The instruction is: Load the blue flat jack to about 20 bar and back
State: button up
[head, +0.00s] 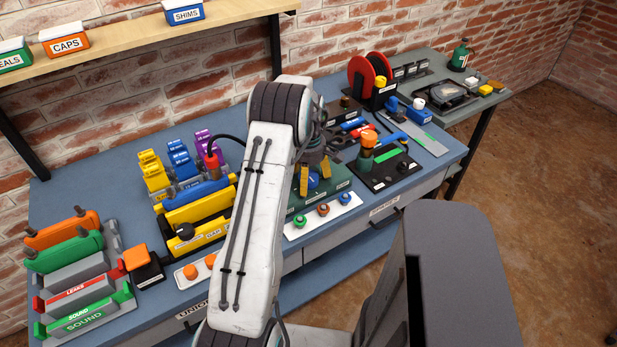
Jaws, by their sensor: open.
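My gripper (314,174) is past the bend of my arm, pointing down, with two yellow-orange fingers apart. It is above or around a blue round part (313,181) on a green unit (335,197); I cannot tell whether they touch. A white strip (340,218) in front carries green, orange and blue round knobs, the blue one (345,198) at its right end. No part is clearly readable as the blue flat jack. Blue labelled blocks (180,158) stand at the back left between yellow and purple ones. I can make out no pressure reading. My arm hides the bench's middle.
Orange and green pads (62,228) and labelled holders (75,290) fill the bench's left end. A yellow GAP unit (195,212) stands left of my arm. A black unit with an orange knob (368,141) and a red reel (362,80) are right. A shelf (135,45) overhangs the back.

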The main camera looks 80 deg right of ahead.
jog(key=c, duration=1.2)
jog(key=shift+m, duration=0.3)
jog(key=m+b, duration=0.2)
jog(key=m, duration=0.2)
jog(key=shift+f+m, duration=0.15)
jog(key=shift+m, duration=0.15)
jog(key=m+b, duration=0.1)
jog(key=m, duration=1)
jog(key=shift+m+b, duration=0.35)
jog(key=shift+m, duration=0.05)
jog(key=m, duration=0.5)
jog(key=shift+a+m, duration=0.1)
jog(key=shift+m, duration=0.5)
